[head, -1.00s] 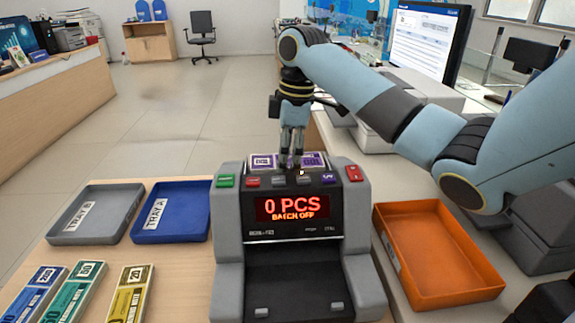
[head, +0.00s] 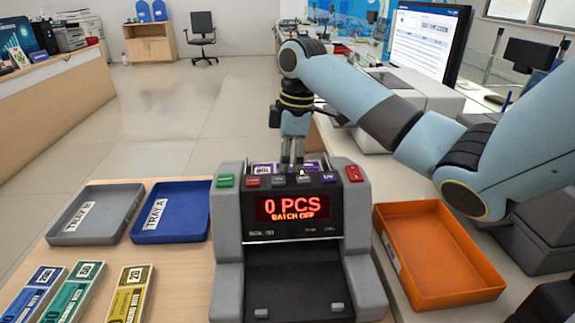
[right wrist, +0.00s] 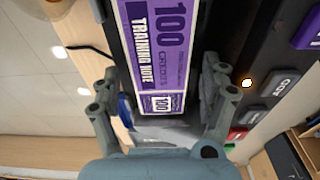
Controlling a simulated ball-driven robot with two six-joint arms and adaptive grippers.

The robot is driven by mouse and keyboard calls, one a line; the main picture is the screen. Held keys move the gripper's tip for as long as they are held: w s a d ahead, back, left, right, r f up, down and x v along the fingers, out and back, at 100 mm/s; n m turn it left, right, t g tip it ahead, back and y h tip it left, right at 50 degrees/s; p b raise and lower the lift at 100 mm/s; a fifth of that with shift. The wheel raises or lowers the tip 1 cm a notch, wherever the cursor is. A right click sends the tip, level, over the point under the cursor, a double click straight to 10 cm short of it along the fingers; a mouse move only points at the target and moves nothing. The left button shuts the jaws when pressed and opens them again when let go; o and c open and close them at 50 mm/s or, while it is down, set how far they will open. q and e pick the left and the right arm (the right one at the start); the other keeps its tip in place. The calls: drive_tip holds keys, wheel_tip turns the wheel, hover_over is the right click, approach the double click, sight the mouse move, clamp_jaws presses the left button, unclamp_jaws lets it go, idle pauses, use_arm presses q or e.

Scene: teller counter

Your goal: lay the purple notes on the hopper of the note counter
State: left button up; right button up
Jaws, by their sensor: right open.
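The purple notes (head: 266,169) lie at the hopper on top of the grey note counter (head: 227,214), with mostly their upper edge showing in the head view. In the right wrist view the purple notes (right wrist: 158,50) show a "100" training note face and lie between dark hopper walls. My right gripper (head: 292,163) points down at the hopper from behind the counter's panel. In the right wrist view its fingers (right wrist: 163,105) stand apart on either side of the notes, with gaps visible. The display reads "0 PCS, BATCH OFF". My left gripper is not in view.
A grey tray B (head: 104,235) and a blue tray A (head: 180,232) sit left of the counter, both empty. Blue, teal and yellow note stacks (head: 128,293) lie in front of them. An empty orange tray (head: 462,289) is on the right, below my right arm.

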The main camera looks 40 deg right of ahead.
wheel_tip(320, 180, up, 12)
drive_tip(key=d+p, duration=0.1)
drive_tip(key=p, duration=0.1)
drive_tip(key=shift+s+p, duration=0.35)
drive_tip(key=shift+s, duration=0.1)
drive_tip(key=shift+f, duration=0.1)
